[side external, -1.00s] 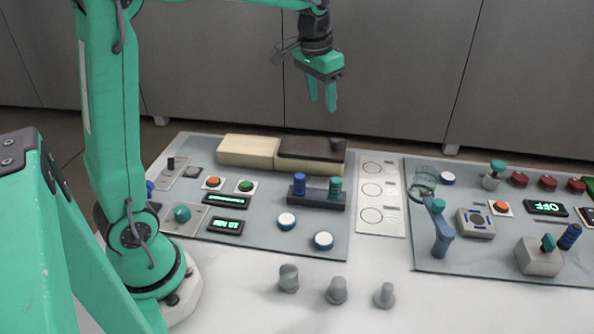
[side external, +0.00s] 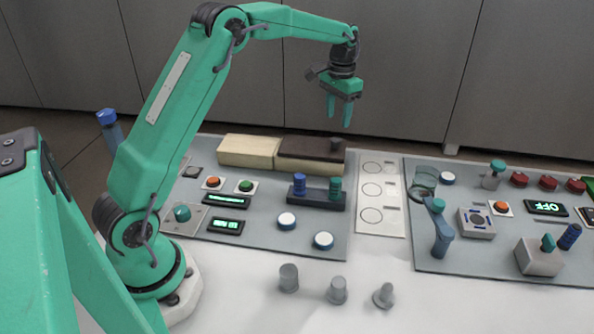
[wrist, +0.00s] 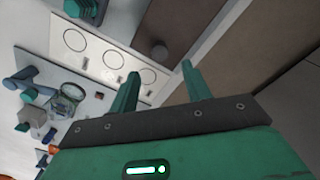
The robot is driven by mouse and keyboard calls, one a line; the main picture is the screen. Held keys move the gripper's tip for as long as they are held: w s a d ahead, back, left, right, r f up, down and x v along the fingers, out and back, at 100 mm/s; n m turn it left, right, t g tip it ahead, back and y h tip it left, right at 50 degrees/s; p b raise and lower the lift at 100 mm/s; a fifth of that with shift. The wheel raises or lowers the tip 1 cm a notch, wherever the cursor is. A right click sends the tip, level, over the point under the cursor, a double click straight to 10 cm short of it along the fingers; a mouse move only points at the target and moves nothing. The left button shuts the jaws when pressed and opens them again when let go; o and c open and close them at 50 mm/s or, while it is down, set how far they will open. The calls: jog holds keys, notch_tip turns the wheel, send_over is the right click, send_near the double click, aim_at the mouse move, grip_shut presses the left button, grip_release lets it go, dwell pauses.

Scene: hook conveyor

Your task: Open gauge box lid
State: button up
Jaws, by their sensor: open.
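The gauge box appears to be the long low box at the back of the left panel, with a cream section (side external: 248,152) on the left and a dark brown lid (side external: 308,149) on the right. A small round knob (side external: 336,144) stands near the lid's right end. The brown lid (wrist: 178,30) and its knob (wrist: 160,52) also show in the wrist view, the knob beyond the fingertips. My gripper (side external: 338,122) is open and empty, pointing down, above and apart from the lid's right end. Its fingers (wrist: 160,72) show spread in the wrist view.
A white plate with circles (side external: 372,190) lies right of the box. A dark block with blue and green knobs (side external: 317,192) stands in front of the lid. A clear cylinder (side external: 423,182) and blue lever (side external: 438,228) stand farther right. Several grey pegs stand on the front table.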

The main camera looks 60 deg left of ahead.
aim_at(336, 140)
jog(key=shift+f, duration=0.15)
jog(key=shift+f, duration=3.75)
grip_shut()
